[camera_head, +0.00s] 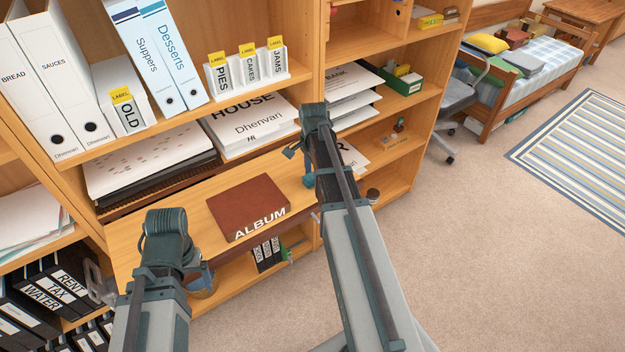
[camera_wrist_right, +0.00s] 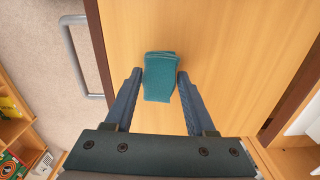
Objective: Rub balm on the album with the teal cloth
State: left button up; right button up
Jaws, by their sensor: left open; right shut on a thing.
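The brown album (camera_head: 249,207), with white lettering, lies flat on the wooden board (camera_head: 170,265). The folded teal cloth (camera_wrist_right: 159,76) is between the fingers of my right gripper (camera_wrist_right: 159,80), which is shut on it over bare wood. In the head view my right gripper (camera_head: 308,178) is mostly hidden by its own arm, beyond the album's right edge. My left gripper (camera_head: 203,276) is open, left of and nearer than the album, partly behind its arm. A small dark-lidded jar (camera_head: 372,195) stands at the right on a low shelf; I cannot tell if it is the balm.
Shelves above hold white binders (camera_head: 160,50), label holders (camera_head: 246,68) and stacked papers (camera_head: 245,125). Black binders (camera_head: 45,285) fill the lower left. A grey handle (camera_wrist_right: 78,55) sticks out beside the board's edge.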

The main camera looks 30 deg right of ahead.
aim_at(313, 175)
grip_shut()
notch_tip(313, 175, up, 6)
jog(key=p, duration=0.6)
jog(key=shift+r, duration=0.1)
